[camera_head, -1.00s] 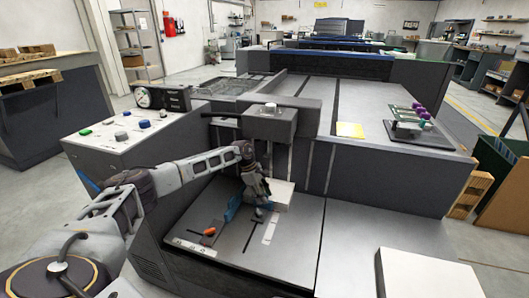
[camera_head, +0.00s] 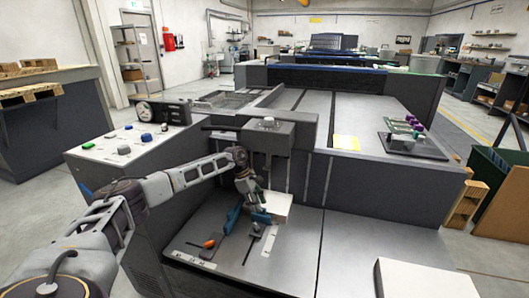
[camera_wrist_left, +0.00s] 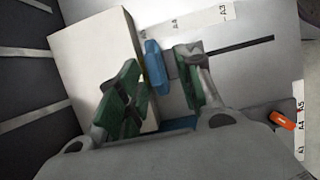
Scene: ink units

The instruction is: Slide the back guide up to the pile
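The pile (camera_head: 279,204) is a pale block of sheets on the grey feed table; it fills the upper left of the left wrist view (camera_wrist_left: 88,62). A blue guide (camera_head: 261,217), apparently the back guide, stands at its near side on a slotted track. In the left wrist view this guide (camera_wrist_left: 155,68) is close beside the pile; I cannot tell if they touch. My left gripper (camera_head: 254,203) is above the guide, its green fingers (camera_wrist_left: 160,88) apart. The guide appears between them, without visible finger contact. My right gripper is out of view.
A second blue guide (camera_head: 232,219) stands left of the pile, with an orange knob (camera_head: 209,243) nearby. A size scale (camera_head: 269,241) lies beside the slot. The feeder head (camera_head: 268,134) hangs close behind the pile.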

